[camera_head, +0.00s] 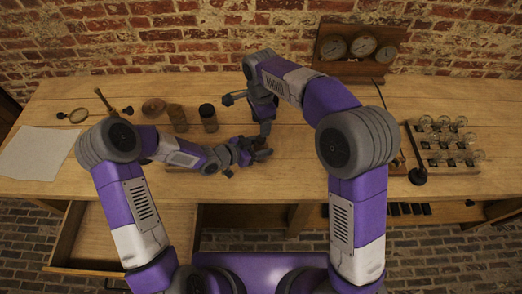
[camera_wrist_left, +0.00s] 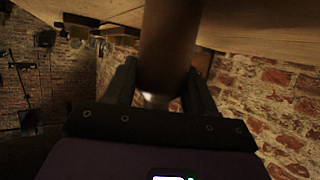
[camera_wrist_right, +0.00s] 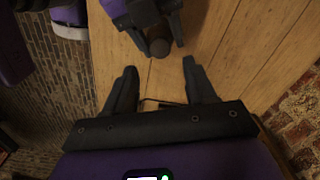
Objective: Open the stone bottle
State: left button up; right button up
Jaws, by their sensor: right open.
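My left gripper (camera_head: 256,153) is low over the middle of the workbench. In the left wrist view, its fingers (camera_wrist_left: 160,88) are closed on a brown cylindrical body, which I take for the stone bottle (camera_wrist_left: 170,40). In the right wrist view the round brown end of the bottle (camera_wrist_right: 160,47) shows between the left fingers. In the head view the bottle is mostly hidden by the gripper. My right gripper (camera_head: 246,114) is behind and above the left one. In the right wrist view its fingers (camera_wrist_right: 160,85) are apart with nothing between them.
Several brown jars stand left on the workbench, among them a dark-topped one (camera_head: 208,117). A paper sheet (camera_head: 38,152) and a magnifier (camera_head: 78,116) lie further left. A gauge box (camera_head: 357,50) stands at the back; a rack of glass bulbs (camera_head: 448,140) is right. An open drawer (camera_head: 125,235) juts forward.

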aim_at(261, 140)
pick_arm(q)
jog(key=c, duration=0.7)
grip_shut()
pick_arm(e)
jog(key=shift+o, duration=0.9)
notch_tip(261, 140, up, 4)
jog(key=n, duration=0.5)
notch_tip(261, 140, down, 11)
jog(key=shift+f, duration=0.2)
grip_shut()
jog(key=shift+r, duration=0.2)
